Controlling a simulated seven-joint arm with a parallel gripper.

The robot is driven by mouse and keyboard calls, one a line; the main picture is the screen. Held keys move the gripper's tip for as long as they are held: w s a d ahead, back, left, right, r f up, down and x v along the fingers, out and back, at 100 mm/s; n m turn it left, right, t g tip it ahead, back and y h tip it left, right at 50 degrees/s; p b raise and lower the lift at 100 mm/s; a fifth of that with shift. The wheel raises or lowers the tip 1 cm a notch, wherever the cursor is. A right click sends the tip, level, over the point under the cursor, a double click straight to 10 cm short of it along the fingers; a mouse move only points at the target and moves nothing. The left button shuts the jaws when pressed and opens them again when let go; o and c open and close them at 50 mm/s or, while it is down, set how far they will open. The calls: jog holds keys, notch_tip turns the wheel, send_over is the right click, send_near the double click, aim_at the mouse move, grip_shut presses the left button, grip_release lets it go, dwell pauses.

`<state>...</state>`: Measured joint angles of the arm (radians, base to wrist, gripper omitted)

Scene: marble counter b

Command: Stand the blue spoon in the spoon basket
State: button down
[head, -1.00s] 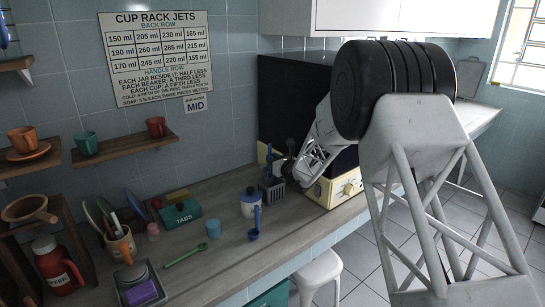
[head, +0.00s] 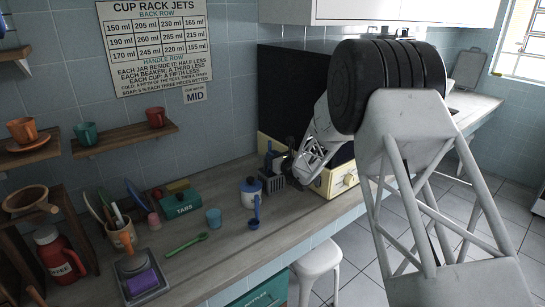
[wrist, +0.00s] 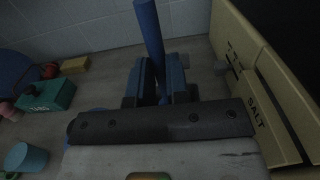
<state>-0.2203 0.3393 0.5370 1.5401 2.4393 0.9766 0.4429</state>
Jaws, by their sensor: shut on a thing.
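My gripper (head: 287,165) is at the back of the counter, beside the cream box. It is shut on the blue spoon (head: 268,157), whose handle rises nearly upright between the fingers in the wrist view (wrist: 150,40). The small grey spoon basket (head: 274,183) stands on the counter just below the gripper. The spoon's lower end is hidden, so I cannot tell whether it is inside the basket or above it.
The cream box (head: 338,182) is close on the right. A teal cup (head: 214,218), a green spoon (head: 187,244) and a teal TABS box (head: 180,205) lie further left.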

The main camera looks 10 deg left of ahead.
jog(key=c, duration=1)
grip_release()
jog(key=shift+c, duration=0.2)
jog(key=shift+s+d, duration=0.1)
jog(key=v, duration=0.7)
jog(key=shift+s+d, duration=0.2)
jog(key=shift+s, duration=0.05)
